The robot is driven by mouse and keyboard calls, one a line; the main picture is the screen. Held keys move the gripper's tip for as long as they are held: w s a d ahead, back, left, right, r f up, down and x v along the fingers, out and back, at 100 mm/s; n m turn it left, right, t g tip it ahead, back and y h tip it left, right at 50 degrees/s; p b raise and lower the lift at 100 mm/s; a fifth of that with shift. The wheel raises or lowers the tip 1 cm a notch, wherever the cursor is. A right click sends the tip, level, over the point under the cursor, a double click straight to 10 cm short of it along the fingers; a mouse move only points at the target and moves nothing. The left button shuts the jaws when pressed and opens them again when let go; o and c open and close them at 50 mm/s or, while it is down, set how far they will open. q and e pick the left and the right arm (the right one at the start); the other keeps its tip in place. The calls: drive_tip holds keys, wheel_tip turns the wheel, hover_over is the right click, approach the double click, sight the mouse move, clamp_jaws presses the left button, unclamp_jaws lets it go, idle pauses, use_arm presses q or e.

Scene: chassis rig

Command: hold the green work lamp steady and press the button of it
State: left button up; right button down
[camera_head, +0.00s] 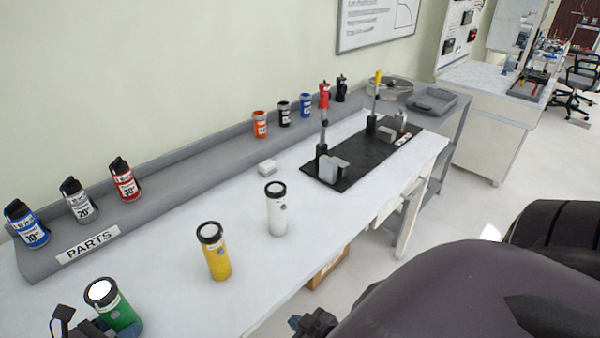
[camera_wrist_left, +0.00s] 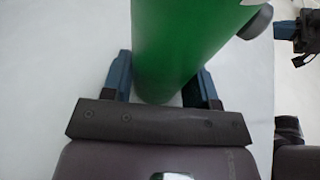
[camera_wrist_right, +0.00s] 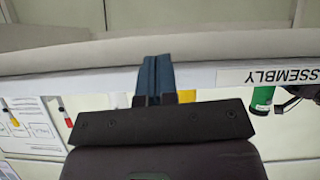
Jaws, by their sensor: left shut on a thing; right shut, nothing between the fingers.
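The green work lamp (camera_head: 123,314) stands upright at the near left of the table, with a bright white lens on top. My left gripper (camera_head: 92,328) is shut on the lamp's body, a blue finger on either side in the left wrist view (camera_wrist_left: 160,78). A dark round knob, perhaps the button (camera_wrist_left: 256,22), sticks out of the lamp's side there. My right gripper (camera_head: 314,322) is shut and empty, beyond the table's front edge and well to the right of the lamp. Its closed fingers (camera_wrist_right: 155,76) show in the right wrist view, with the lamp (camera_wrist_right: 262,98) further off to the right.
A yellow lamp (camera_head: 214,252) and a white lamp (camera_head: 276,210) stand on the white table (camera_head: 180,300). Several bottles line the grey shelf (camera_head: 195,165) behind. A black mat (camera_head: 350,172) with stands lies further right. The table between the green and yellow lamps is clear.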

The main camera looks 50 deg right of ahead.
sight(115, 314)
drive_tip(key=shift+s, duration=0.15)
drive_tip(key=w+a+r+m, duration=0.1)
drive_tip(key=a+r, duration=0.1)
drive_tip(key=a, duration=0.1)
drive_tip(key=w+a+r+m+t+y, duration=0.1)
drive_tip(key=w+a+r, duration=0.1)
drive_tip(key=a, duration=0.1)
drive_tip(key=w+a+r+m+y, duration=0.1)
drive_tip(key=a+r, duration=0.1)
drive_tip(key=shift+w+a+r+t, duration=0.2)
drive_tip(key=shift+a+t, duration=0.2)
drive_tip(key=w+a+r+y, duration=0.1)
drive_tip(key=a, duration=0.2)
drive_tip(key=w+a+r+n+y, duration=0.1)
drive_tip(key=a+y, duration=0.1)
drive_tip(key=a, duration=0.1)
drive_tip(key=w+a+r+y, duration=0.1)
drive_tip(key=a, duration=0.2)
drive_tip(key=shift+r, duration=0.2)
drive_tip(key=a+r+n+g+y, duration=0.2)
drive_tip(key=a+r+y, duration=0.25)
drive_tip(key=a, duration=0.55)
drive_tip(key=w, duration=0.8)
drive_tip(key=shift+w+d+f+y, duration=0.2)
drive_tip(key=shift+f+y, duration=0.05)
drive_tip(key=shift+y, duration=0.2)
drive_tip(key=shift+w, duration=0.1)
drive_tip(key=shift+w, duration=0.35)
